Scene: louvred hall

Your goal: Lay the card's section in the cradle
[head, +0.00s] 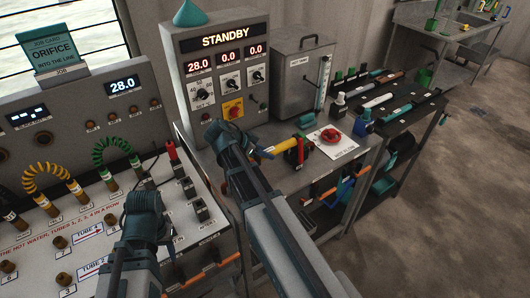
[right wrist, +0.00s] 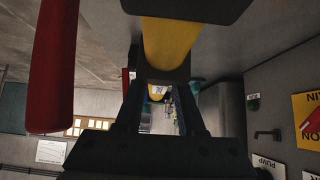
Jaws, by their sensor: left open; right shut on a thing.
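The job card (head: 50,52) at the left reads "ORIFICE INTO THE LINE". A yellow pipe section (head: 285,147) with a dark part at its near end lies level at the bench's left part. My right gripper (head: 257,151) is shut on this section; its fingertips are mostly hidden by my arm in the head view. In the right wrist view the yellow section (right wrist: 168,40) runs between the fingers (right wrist: 163,105). The section's far end is at a stand with a red lever (head: 298,152), perhaps the cradle; I cannot tell whether it rests there. My left gripper (head: 163,235) is open and empty over the tube panel.
A red handwheel (head: 331,136) on a white plate is right of the stand. Several coloured sections lie on the dark rack (head: 410,102). A red bar (right wrist: 52,70) is close left in the right wrist view.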

